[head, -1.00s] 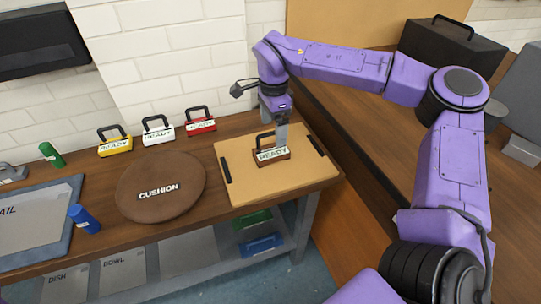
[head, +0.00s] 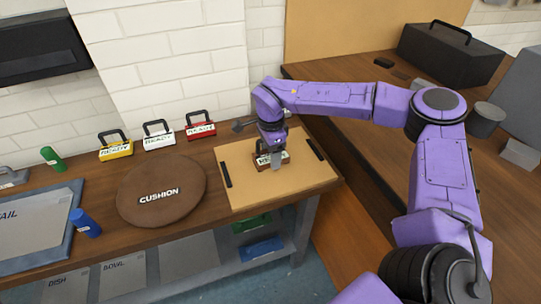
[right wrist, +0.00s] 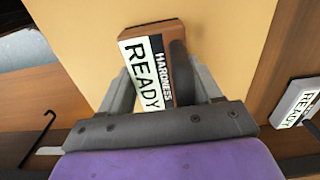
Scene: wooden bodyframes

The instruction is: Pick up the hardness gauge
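The hardness gauge (head: 262,164) is a brown block with a dark handle and a white READY label. It sits on the tan board; its side reads HARDNESS in the right wrist view (right wrist: 146,66). My right gripper (head: 277,162) is low over it, pointing down and partly covering it. In the right wrist view the fingers (right wrist: 162,88) are spread, one on each side of the gauge and its handle (right wrist: 181,72). Whether they touch it cannot be told. My left gripper is not in view.
The tan board (head: 240,195) has dark side strips. Left of it are a round brown cushion (head: 160,205) and yellow (head: 116,149), white (head: 158,138) and red (head: 201,130) handled blocks. A blue bottle (head: 86,224) and green bottle (head: 52,158) stand further left.

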